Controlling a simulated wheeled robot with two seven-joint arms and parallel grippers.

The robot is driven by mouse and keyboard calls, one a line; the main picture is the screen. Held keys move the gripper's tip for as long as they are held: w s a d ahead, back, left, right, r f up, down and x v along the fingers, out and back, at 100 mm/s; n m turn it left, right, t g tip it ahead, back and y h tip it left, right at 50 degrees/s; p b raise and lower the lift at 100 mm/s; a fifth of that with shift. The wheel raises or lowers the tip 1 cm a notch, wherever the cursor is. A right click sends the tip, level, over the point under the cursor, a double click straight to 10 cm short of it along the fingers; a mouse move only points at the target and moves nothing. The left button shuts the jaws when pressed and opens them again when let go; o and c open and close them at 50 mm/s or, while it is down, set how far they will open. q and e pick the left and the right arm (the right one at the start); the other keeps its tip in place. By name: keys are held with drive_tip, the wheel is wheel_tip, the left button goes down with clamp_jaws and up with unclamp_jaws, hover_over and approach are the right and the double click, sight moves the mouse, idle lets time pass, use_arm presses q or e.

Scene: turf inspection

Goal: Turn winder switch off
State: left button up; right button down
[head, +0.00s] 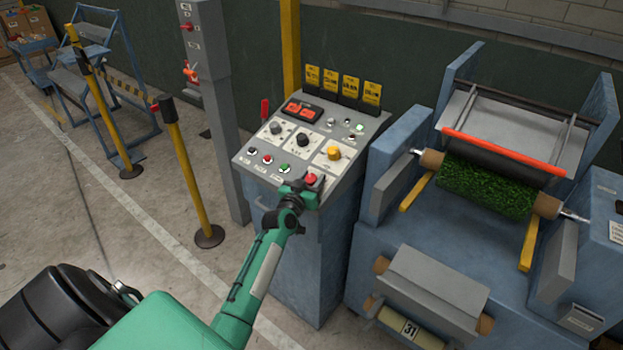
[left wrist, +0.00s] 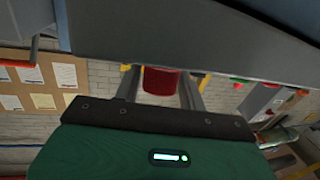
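My left gripper (head: 304,188) is at the panel's front right corner, by a red button (head: 311,180). In the left wrist view its fingers (left wrist: 162,88) stand apart, with a red cylindrical part (left wrist: 160,80) between or just beyond them. Contact is unclear. My right gripper is out of view.
Lit push buttons (head: 285,169) line the panel's front. A red display (head: 301,111) and several yellow tags (head: 341,84) are at its back. The blue winding machine (head: 400,225) with a green turf roll (head: 487,187) stands right. A yellow post (head: 187,180) stands left.

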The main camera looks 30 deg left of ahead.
use_arm(q)
drive_tip(key=shift+o, duration=1)
drive_tip(key=shift+s+d+f, duration=0.1)
drive_tip(key=shift+s, duration=0.4)
drive_tip(key=s+d+b, duration=0.1)
drive_tip(key=s+b, duration=0.1)
drive_tip(key=s, duration=1)
drive_tip(key=shift+s+d+b, duration=0.3)
drive_tip(key=shift+s+d, duration=0.05)
drive_tip(key=shift+d, duration=0.05)
